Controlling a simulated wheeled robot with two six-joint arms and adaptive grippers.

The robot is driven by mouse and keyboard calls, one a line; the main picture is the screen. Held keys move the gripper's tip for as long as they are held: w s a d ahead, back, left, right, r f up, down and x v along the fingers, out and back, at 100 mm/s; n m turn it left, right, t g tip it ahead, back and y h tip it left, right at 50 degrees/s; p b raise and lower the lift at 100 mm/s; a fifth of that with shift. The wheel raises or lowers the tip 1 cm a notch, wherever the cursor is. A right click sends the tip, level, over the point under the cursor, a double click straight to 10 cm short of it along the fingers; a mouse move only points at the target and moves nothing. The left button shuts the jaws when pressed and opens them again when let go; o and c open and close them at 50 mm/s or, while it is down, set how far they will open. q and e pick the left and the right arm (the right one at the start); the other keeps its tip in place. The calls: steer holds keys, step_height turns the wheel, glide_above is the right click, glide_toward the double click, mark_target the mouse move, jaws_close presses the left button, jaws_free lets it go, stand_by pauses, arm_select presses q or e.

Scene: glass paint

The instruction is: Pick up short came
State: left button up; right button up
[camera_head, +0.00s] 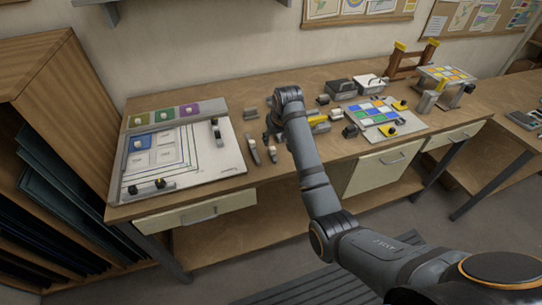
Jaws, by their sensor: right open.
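My right arm reaches over the workbench from the lower right. Its gripper (272,132) is open and points down at the middle of the bench, partly hidden by my wrist. I cannot tell which of these is the short came. My left gripper is out of view.
A white layout board (225,163) with colored tiles and grey strips fills the bench's left side. A panel of colored glass (372,114), small tools and dark boxes (340,88) stand at the right. A wooden rack (408,66) is at the back right.

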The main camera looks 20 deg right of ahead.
mark_target(273, 149)
steer(key=p+x, duration=0.1)
steer(key=x, duration=0.3)
steer(key=shift+d+f, duration=0.1)
steer(key=shift+f, duration=0.25)
steer(key=shift+w+f, duration=0.25)
steer(key=shift+f, duration=0.3)
steer(key=p+x, duration=0.1)
steer(key=x, duration=0.3)
steer(key=shift+d, duration=0.1)
steer(key=shift+w+f, duration=0.15)
steer(key=shift+f, duration=0.2)
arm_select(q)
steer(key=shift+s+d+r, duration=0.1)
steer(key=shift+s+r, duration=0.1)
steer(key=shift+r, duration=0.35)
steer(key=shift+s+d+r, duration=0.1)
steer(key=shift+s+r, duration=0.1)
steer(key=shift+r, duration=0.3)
arm_select(e)
steer(key=shift+c, duration=0.4)
jaws_close()
